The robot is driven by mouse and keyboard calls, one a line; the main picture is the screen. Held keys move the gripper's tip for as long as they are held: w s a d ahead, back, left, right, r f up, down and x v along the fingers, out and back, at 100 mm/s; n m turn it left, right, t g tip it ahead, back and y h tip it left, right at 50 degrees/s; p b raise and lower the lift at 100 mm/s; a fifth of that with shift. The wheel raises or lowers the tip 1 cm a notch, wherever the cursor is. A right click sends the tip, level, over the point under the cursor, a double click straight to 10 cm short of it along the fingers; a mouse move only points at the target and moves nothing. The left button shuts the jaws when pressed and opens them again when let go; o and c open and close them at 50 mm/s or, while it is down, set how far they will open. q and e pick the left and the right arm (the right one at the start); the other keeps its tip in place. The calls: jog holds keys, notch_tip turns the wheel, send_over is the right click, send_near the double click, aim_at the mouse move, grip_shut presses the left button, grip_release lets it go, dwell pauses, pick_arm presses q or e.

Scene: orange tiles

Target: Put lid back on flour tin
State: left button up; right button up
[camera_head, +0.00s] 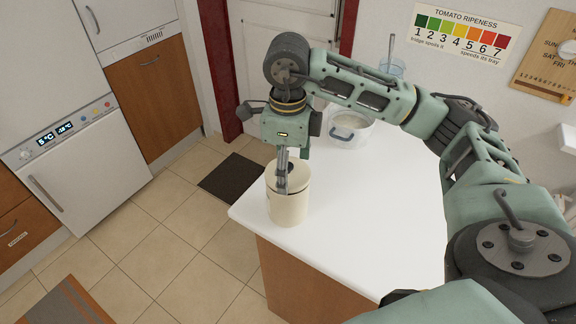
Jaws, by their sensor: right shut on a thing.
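The cream flour tin (288,211) stands upright on the white counter, near its front left corner. Its lid (298,175), also cream, is at the tin's mouth, with a dark line showing between lid and rim on the right side. I cannot tell whether it sits flush. My right gripper (283,188) points down over the tin and is shut on the lid; its fingers hide part of the lid. My left gripper is not in view.
A clear container (349,130) with pale contents stands behind the tin, near the wall. A glass (392,67) with a utensil stands farther back. The white counter (380,215) is clear right of the tin. A fridge (75,160) stands across the tiled floor.

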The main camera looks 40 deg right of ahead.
jog(key=shift+f+b, duration=0.15)
jog(key=shift+b, duration=0.35)
dwell(1.0)
jog(key=o, duration=0.9)
jog(key=shift+o, duration=0.4)
jog(key=shift+r+p, duration=2.2)
jog(key=shift+r, duration=1.3)
jog(key=shift+c, duration=0.3)
